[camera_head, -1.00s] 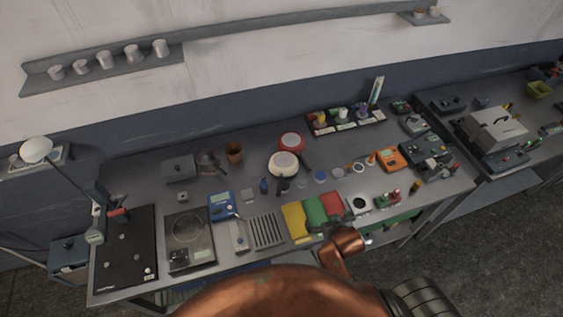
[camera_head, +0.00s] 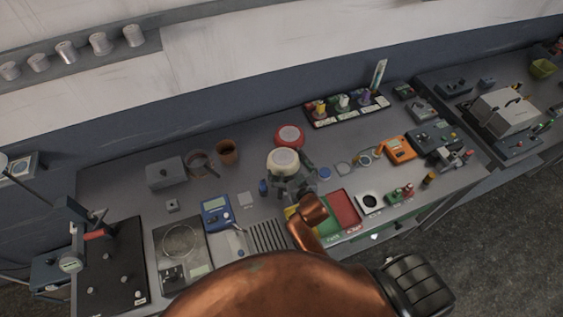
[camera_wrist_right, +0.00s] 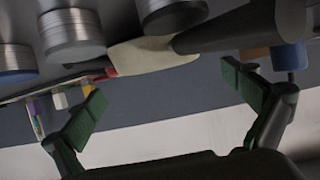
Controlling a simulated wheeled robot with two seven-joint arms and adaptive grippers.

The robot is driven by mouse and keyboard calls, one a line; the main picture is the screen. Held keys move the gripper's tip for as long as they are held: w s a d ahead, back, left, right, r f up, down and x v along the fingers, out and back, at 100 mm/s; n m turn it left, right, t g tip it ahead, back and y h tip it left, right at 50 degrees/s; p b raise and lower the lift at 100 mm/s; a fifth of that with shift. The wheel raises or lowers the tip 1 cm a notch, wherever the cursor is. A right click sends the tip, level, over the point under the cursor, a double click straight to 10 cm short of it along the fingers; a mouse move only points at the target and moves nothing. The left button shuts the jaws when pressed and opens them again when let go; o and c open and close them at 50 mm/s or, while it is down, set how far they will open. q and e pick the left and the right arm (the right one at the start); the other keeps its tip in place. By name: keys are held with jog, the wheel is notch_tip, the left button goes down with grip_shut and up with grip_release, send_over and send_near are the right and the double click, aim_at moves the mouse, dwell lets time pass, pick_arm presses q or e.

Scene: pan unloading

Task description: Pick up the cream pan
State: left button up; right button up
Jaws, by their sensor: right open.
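The cream pan (camera_head: 283,159) lies on the grey bench, just in front of a red pan (camera_head: 289,136). My right gripper (camera_head: 293,180) is at the pan's near side, by its handle, and partly covers it. In the right wrist view, the cream pan (camera_wrist_right: 150,54) and its dark handle (camera_wrist_right: 225,28) show beyond the spread green-padded fingers of my right gripper (camera_wrist_right: 168,102). The fingers are open with nothing between them. Whether they touch the pan cannot be told. My left gripper is not in view.
A brown cup (camera_head: 227,152) and a blue meter (camera_head: 216,213) stand left of the pan. A red tray (camera_head: 345,207) and an orange meter (camera_head: 400,149) are to the right. A black rack of bottles (camera_head: 345,109) stands behind. The bench is crowded around the pan.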

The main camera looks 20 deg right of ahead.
aim_at(284, 161)
jog(key=x, duration=0.6)
jog(key=shift+w+f, duration=0.15)
jog(key=shift+f, duration=0.05)
jog(key=shift+c, duration=0.6)
jog(key=shift+r, duration=0.1)
jog(key=c, duration=1.1)
